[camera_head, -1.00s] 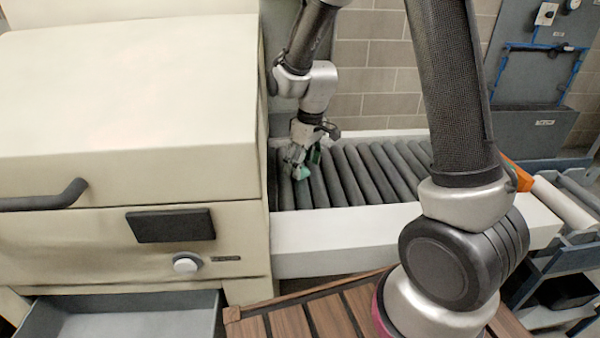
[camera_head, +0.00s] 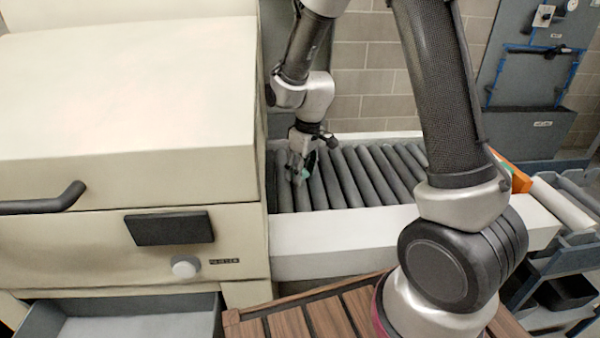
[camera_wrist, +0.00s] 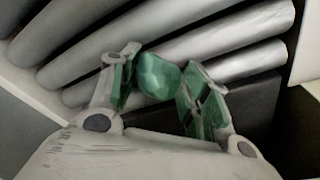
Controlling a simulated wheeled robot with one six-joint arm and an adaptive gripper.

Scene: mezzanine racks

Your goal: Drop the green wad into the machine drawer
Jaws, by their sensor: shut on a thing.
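The green wad (camera_wrist: 158,75) is a small faceted lump between the two green-padded fingers of my gripper (camera_wrist: 155,88) in the wrist view. My gripper is shut on it. In the head view my gripper (camera_head: 302,168) is low over the left end of the roller conveyor, and the wad is only a small green patch there, mostly hidden by the fingers. I cannot tell whether the wad touches the rollers. The machine drawer (camera_head: 140,326) is grey, pulled open and looks empty at the lower left of the head view, below the machine front. My gripper is apart from it.
The cream machine (camera_head: 120,100) fills the left, with a dark handle (camera_head: 45,203) and a white knob (camera_head: 186,267). The conveyor (camera_head: 365,175) has a white side rail. A slatted wooden surface (camera_head: 310,318) lies right of the drawer. A grey-blue rack stands at the right.

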